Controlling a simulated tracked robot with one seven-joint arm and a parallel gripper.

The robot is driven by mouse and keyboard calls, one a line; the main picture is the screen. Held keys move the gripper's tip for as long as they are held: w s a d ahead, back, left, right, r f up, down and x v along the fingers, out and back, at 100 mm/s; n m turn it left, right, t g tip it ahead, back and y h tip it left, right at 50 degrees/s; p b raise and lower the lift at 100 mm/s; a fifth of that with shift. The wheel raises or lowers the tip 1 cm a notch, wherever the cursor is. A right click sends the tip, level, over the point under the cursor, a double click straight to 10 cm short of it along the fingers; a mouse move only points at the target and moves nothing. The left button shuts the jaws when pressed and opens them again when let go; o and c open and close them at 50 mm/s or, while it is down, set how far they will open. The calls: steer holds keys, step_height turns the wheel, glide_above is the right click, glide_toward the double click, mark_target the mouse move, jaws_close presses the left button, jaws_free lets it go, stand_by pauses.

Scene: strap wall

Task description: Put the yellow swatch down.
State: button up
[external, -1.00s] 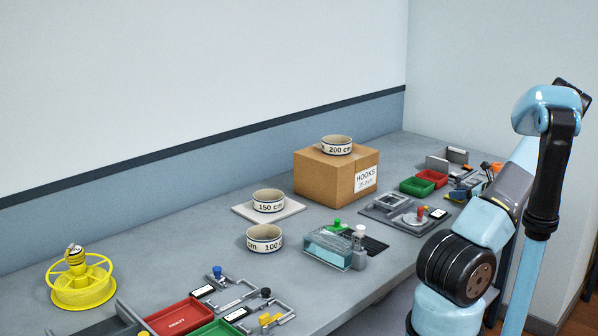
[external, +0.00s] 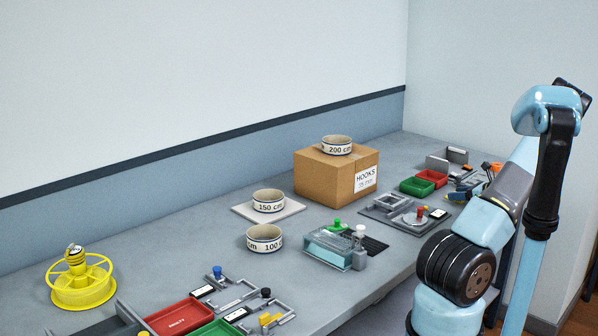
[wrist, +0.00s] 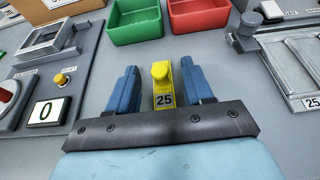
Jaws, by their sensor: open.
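The yellow swatch (wrist: 163,98) is a small upright yellow piece with a rounded knob and a black "25" on its face. In the wrist view it stands between the two blue fingers of my gripper (wrist: 160,76). The gripper is open, with a clear gap at the left finger. The right finger is very close to the swatch; I cannot tell if they touch. The swatch's foot is hidden behind the dark gripper bar, so its contact with the bench is not visible. In the external view the fingers and swatch are too small to make out clearly.
A green tray (wrist: 134,20) and a red tray (wrist: 198,16) lie just beyond the fingers. A cardboard box (external: 322,176) stands farther back. Bare bench surrounds the fingers.

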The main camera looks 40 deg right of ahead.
steer(key=v, duration=1.1)
steer(key=shift+s, duration=0.35)
steer(key=shift+r, duration=0.1)
steer(key=w+a+r+n+g+y, duration=0.25)
steer(key=w+a+r+n, duration=0.3)
steer(key=w+a, duration=0.45)
steer(key=w+a+r+n+g+y, duration=0.2)
steer(key=w+a+r+n+g, duration=0.4)
steer(key=a, duration=0.6)
steer(key=w+a+r+n+g, duration=0.1)
steer(key=w+a+r+n, duration=0.15)
steer(key=a+n, duration=0.45)
steer(key=w+a+r+n+g, duration=0.15)
steer(key=a+r, duration=0.25)
steer(key=a, duration=0.8)
steer(key=s+a+r+n+t+h, duration=0.1)
steer(key=s+a+r+n+h, duration=0.1)
steer(key=s+a+n, duration=0.5)
steer(key=s+a+r+n+t+h, duration=0.1)
steer(key=s+a+r+n+h, duration=0.1)
steer(key=s+a+r+n, duration=0.3)
steer(key=shift+s+a+r+n+t, duration=0.3)
steer(key=shift+s+a+n, duration=1.6)
steer(key=shift+a, duration=1.55)
steer(key=shift+w+h, duration=0.1)
steer(key=shift+h, duration=0.15)
